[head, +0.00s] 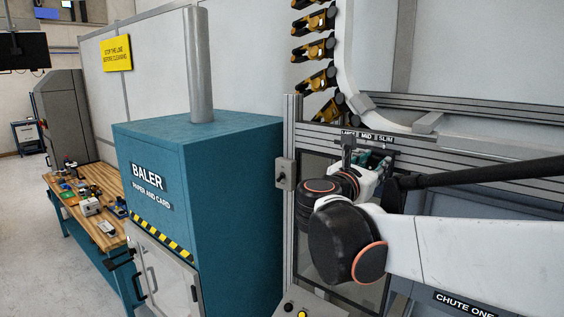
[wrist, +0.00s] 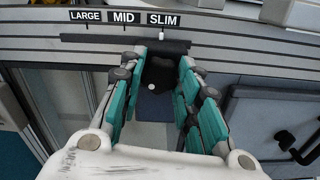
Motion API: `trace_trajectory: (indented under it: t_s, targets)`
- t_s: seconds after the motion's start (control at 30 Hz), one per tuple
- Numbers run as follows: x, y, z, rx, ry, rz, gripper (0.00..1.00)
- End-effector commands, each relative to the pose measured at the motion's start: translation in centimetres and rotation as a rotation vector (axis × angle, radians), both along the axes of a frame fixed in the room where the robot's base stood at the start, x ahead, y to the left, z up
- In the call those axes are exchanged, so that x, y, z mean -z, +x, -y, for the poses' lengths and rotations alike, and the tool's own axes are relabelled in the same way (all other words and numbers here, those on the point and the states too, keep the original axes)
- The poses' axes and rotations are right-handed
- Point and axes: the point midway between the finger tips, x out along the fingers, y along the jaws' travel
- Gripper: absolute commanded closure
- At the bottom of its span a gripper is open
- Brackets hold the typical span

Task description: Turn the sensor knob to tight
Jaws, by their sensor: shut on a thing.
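A dark knob (wrist: 160,72) sits between the two teal-padded fingers of my gripper (wrist: 162,62) in the wrist view. A small white dot shows on the lower part of the dark shape. The fingers are shut on it, one on each side. Above it, a strip carries the labels LARGE (wrist: 86,16), MID (wrist: 126,17) and SLIM (wrist: 163,20); no label reading "tight" shows. A short white mark stands under SLIM. In the head view my gripper (head: 374,160) is at the panel below the same labels, and my arm hides the knob.
A metal frame post (head: 291,215) with a grey switch box (head: 285,174) stands left of my gripper. The teal baler (head: 230,190) is farther left, beside a wooden workbench (head: 85,210) with several small items. Yellow-black conveyor grippers (head: 318,50) hang above.

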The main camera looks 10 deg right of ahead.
Motion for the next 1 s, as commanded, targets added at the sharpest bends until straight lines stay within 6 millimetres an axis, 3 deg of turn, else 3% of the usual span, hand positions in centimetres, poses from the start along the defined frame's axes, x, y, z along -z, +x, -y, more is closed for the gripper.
trace_trajectory:
  t_s: [1.0]
  targets:
    - [0.06, -0.48, 0.07, -0.003, 0.591, 0.762, 0.93]
